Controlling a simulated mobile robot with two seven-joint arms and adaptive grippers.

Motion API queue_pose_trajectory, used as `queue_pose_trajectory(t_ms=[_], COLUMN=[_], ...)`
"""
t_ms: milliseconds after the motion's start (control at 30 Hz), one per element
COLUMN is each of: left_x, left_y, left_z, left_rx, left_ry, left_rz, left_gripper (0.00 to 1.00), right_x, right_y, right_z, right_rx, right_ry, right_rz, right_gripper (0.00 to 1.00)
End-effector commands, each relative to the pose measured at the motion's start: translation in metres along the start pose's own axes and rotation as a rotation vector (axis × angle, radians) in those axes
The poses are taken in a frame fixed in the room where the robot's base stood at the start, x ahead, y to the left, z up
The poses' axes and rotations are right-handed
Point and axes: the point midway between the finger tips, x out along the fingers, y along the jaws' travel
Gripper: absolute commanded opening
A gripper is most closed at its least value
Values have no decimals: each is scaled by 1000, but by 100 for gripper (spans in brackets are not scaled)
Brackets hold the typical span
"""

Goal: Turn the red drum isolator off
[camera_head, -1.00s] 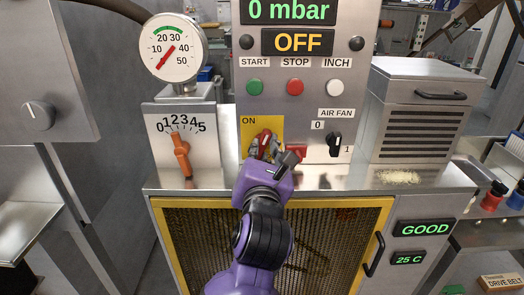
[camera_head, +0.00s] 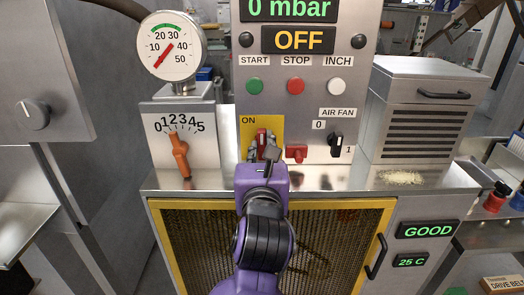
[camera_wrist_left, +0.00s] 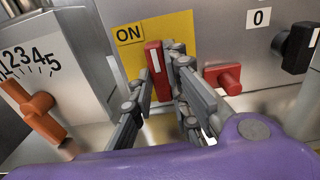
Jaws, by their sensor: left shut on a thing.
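The red drum isolator handle (camera_head: 261,137) sits on a yellow plate (camera_head: 277,125) with an ON label at its upper left. The handle stands about upright. In the left wrist view the red handle (camera_wrist_left: 154,62) shows a white line on its face. My left gripper (camera_head: 263,152) is shut on the handle, with one grey finger on each side of it in the wrist view (camera_wrist_left: 163,85). The wrist hides the lower part of the plate in the head view. My right gripper is not in view.
A red knob-like part (camera_head: 296,152) sticks out just right of the plate. The black air fan switch (camera_head: 336,145) is farther right. An orange lever (camera_head: 180,155) on a 0–5 scale stands left. The steel ledge (camera_head: 420,179) lies below, above a mesh guard (camera_head: 330,245).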

Motion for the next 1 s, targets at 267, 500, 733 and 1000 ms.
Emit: queue_pose_trajectory(t_ms=[267,500,733,1000], left_x=[0,0,-6,-56], left_y=[0,0,-1,0], left_z=[0,0,0,-1], left_rx=[-4,-2,-1,-3], left_ry=[0,0,1,2], left_rz=[0,0,-1,0], left_gripper=[25,34,34,34], right_x=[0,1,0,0], right_y=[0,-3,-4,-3], right_z=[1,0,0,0], right_rx=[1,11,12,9], right_ry=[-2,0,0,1], right_rz=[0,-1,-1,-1], right_gripper=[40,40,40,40])
